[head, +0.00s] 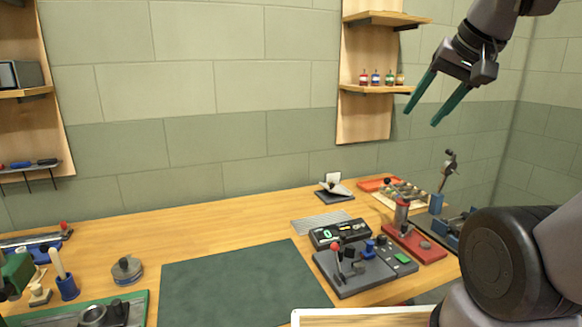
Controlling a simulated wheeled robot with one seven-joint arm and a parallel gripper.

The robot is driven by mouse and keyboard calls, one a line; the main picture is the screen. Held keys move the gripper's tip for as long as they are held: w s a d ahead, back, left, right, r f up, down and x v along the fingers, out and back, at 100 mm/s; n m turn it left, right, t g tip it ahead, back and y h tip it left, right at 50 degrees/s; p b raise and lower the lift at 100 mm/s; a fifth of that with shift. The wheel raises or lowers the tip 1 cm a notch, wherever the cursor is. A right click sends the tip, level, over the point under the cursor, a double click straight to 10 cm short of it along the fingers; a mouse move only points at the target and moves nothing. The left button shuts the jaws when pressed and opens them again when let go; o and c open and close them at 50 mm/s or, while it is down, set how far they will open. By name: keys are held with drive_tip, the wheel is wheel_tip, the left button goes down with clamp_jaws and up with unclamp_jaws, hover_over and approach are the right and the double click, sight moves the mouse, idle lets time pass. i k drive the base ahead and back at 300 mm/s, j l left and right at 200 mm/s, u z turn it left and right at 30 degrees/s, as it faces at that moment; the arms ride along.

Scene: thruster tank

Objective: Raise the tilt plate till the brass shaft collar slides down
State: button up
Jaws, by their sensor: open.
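My gripper (421,117) is at the upper right, high above the bench and in front of the back wall. Its two green fingers are apart with nothing between them. A small device with a dark base and a slanted light-grey plate (337,189) stands at the back of the bench, with a small upright pale card behind it. It looks like the tilt plate, but I cannot be sure. It is well below and left of my gripper, not touched. I cannot make out the brass shaft collar at this size.
The wooden bench (215,222) holds a dark green mat (235,285), a grey lever box (365,272), a digital display (340,232) and a red press (412,240). A shelf with small bottles (377,88) is left of my gripper. The mat is clear.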

sight(340, 190)
drive_tip(key=i+l+u, duration=0.1)
drive_tip(key=l+u, duration=0.25)
drive_tip(key=i+l+u, duration=0.1)
drive_tip(key=l+u, duration=0.25)
